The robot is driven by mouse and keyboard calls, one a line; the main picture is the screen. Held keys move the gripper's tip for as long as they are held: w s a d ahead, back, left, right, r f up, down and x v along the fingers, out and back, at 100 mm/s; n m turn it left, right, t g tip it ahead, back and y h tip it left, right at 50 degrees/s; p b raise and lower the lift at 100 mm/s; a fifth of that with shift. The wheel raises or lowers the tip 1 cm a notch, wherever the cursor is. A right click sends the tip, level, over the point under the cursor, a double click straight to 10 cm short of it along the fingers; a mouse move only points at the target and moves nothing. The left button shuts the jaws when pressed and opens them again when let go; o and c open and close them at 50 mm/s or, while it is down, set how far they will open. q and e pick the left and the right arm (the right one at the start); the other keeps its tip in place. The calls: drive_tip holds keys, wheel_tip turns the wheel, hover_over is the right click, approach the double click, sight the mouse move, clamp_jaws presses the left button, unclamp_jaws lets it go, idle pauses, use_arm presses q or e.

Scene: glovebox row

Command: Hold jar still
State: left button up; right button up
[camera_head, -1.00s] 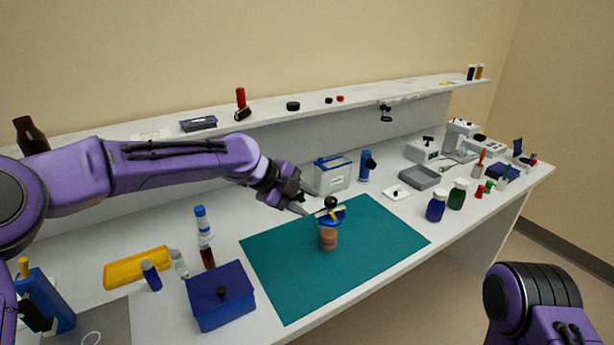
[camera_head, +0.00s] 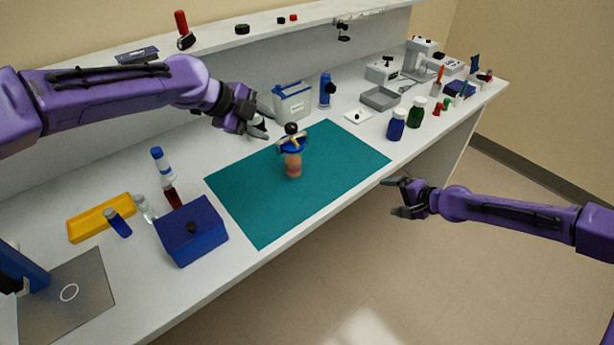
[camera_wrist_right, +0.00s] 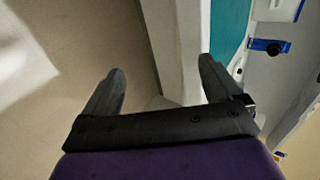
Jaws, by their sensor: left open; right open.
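A jar (camera_head: 293,166) with an orange-brown body stands upright on the teal mat (camera_head: 250,218). A blue piece with a pale bar and a black knob (camera_head: 291,128) sits on its top. My left gripper (camera_head: 266,126) is open just to the left of and behind the jar top, with no visible grip on it. My right gripper (camera_head: 396,197) is open and empty, off the bench's front edge, to the right of the jar. In the right wrist view my right gripper's fingers (camera_wrist_right: 160,90) are apart with nothing between them. The jar is not identifiable there.
A blue box (camera_head: 191,232), yellow tray (camera_head: 100,217) and several small bottles stand left of the mat. A blue jar (camera_head: 396,125) and green jar (camera_head: 415,113) stand right of it. A raised shelf (camera_head: 215,48) runs behind. Open floor lies in front.

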wheel_tip(320, 180, up, 7)
drive_tip(key=w+a+t, duration=0.1)
drive_tip(key=w, duration=0.2)
drive_tip(key=m+t+y, duration=0.4)
drive_tip(key=m, duration=0.6)
approach(292, 152)
drive_tip(key=w, duration=0.1)
drive_tip(key=w+a+f, duration=0.1)
drive_tip(key=w, duration=0.1)
drive_tip(key=shift+w+a+f, duration=0.4)
drive_tip(key=m+t+h, duration=0.1)
drive_tip(key=m, duration=0.2)
drive_tip(key=s+f+m+t+h, duration=0.1)
drive_tip(key=m, duration=0.2)
drive_tip(key=f+m, duration=0.1)
drive_tip(key=m, duration=0.2)
drive_tip(key=shift+s+a+f+t+h, duration=0.2)
drive_tip(key=shift+a+f+t+h, duration=0.05)
drive_tip(key=shift+a+t+h, duration=0.15)
drive_tip(key=shift+d+f+m+h, duration=0.1)
drive_tip(key=shift+f+m+h, duration=0.15)
drive_tip(key=shift+m, duration=0.45)
drive_tip(key=shift+m+t, duration=0.3)
drive_tip(key=x, duration=1)
drive_tip(key=shift+w, duration=0.15)
drive_tip(key=shift+d, duration=0.1)
